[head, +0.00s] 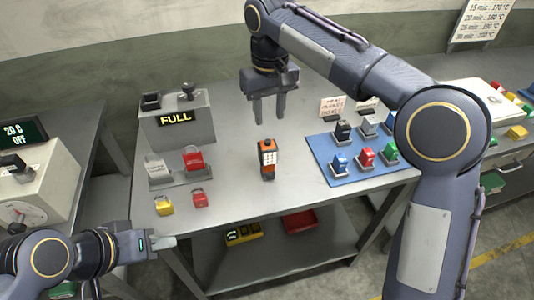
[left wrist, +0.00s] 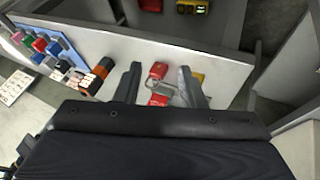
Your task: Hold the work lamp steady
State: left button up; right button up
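The work lamp (head: 268,159), orange and black with a pale light panel, stands upright near the middle of the grey table (head: 235,190). It also shows left of the fingers in the left wrist view (left wrist: 97,76). My right gripper (head: 269,120) points down with its fingers apart and empty; in the head view it is above and behind the lamp, not touching it. My left gripper (head: 172,241) is low at the table's front left, away from the lamp. Its fingers are apart in the left wrist view (left wrist: 160,70), with nothing visibly held.
A red padlock (head: 200,198) and a yellow padlock (head: 165,206) lie near the front left. A grey box marked FULL (head: 177,119) stands at the back left. A blue mat (head: 325,150) carries several coloured pieces at right. A red tray (head: 300,221) sits on the lower shelf.

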jog(key=shift+w+a, duration=0.1)
jog(key=shift+a, duration=0.1)
pick_arm(q)
jog(key=shift+o, duration=1.6)
jog(key=shift+d, duration=0.25)
jog(key=w+d+r+n+h, duration=0.2)
jog(key=w+d+n+h, duration=0.3)
jog(key=w+d+n, duration=0.15)
jog(key=n+t+h, duration=0.1)
jog(key=n, duration=1.5)
send_near(262, 169)
jog(key=shift+d+f, duration=0.2)
jog(key=shift+d, duration=0.05)
jog(key=shift+w+d+f+n, duration=0.25)
jog(key=shift+d+f+n, duration=0.05)
jog(key=shift+n, duration=0.15)
jog(key=x, duration=0.9)
jog(key=shift+w+d+r, duration=0.1)
jog(key=shift+w+d, duration=0.05)
